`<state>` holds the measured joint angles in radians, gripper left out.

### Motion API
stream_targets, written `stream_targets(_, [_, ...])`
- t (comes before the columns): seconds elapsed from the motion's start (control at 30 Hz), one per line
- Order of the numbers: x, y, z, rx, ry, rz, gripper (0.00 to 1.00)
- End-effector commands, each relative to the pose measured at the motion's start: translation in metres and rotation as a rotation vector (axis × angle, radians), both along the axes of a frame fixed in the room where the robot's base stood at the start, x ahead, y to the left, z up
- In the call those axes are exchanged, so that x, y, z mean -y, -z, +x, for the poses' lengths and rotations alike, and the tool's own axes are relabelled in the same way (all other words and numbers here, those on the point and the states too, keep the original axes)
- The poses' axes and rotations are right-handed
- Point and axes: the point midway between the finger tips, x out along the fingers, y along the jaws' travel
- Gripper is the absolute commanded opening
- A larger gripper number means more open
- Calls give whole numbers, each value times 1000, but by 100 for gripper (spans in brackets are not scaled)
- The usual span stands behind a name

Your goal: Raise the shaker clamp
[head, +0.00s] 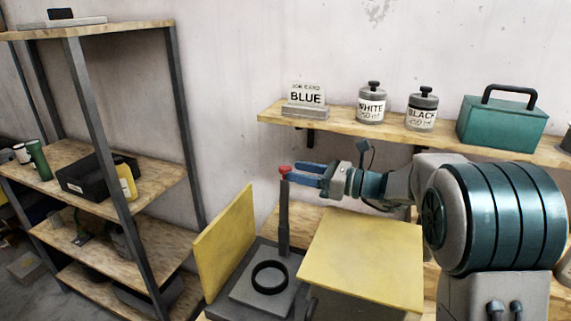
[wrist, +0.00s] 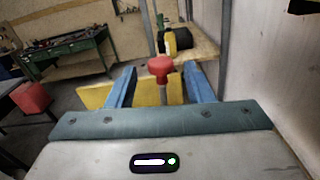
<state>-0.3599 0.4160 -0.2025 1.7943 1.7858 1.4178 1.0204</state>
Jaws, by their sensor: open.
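The shaker (head: 262,292) is a dark grey machine with a black ring on its plate and yellow panels (head: 228,236) at its sides. A dark upright post (head: 284,215) rises at its back, topped by a red knob (head: 284,169). My gripper (head: 300,173) is at the height of the knob, just to its right, with blue fingers pointing left. In the wrist view the red knob (wrist: 160,68) sits between the two open blue fingers (wrist: 160,85), apart from both. I cannot tell whether the knob is the clamp's handle. No fingertip visibly grips it.
A wall shelf (head: 340,129) behind holds a BLUE job card (head: 306,95), WHITE (head: 371,105) and BLACK (head: 422,111) jars and a teal toolbox (head: 502,122). A metal-framed rack (head: 100,185) stands at left. A green bench (wrist: 72,52) shows in the wrist view.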

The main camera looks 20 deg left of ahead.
Motion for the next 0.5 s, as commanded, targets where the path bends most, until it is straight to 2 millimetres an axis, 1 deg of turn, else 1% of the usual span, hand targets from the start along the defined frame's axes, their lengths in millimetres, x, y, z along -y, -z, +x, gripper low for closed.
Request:
stream_targets(0.03, [-10,-2,0,0,-2,-2,47])
stream_targets(0.2, [-33,-1,3,0,1,-1,47])
stream_targets(0.33, [-41,-1,4,1,2,-1,47])
stream_targets(0.5, [-44,0,4,1,2,-1,47])
